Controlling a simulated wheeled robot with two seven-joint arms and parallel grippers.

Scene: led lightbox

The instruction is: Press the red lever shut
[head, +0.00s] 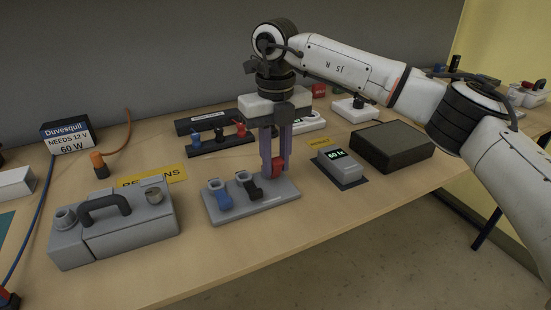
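A grey connector block (252,205) stands near the table's front edge, with a blue lever (222,197), a black lever (250,187) and the red lever (278,168) in a row. The red lever is at the block's right end, partly hidden by my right gripper (273,170). That gripper points straight down, its fingertips at the red lever; I cannot tell whether they touch it. The fingers look close together, but whether they are shut or hold the lever is unclear. The red lever's exact angle is hidden. My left gripper is out of view.
A grey case with a black handle (104,203) stands to the left of the block. A small meter with a lit display (338,161) and a dark box (392,147) stand to the right. A row of clips (219,139) lies behind.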

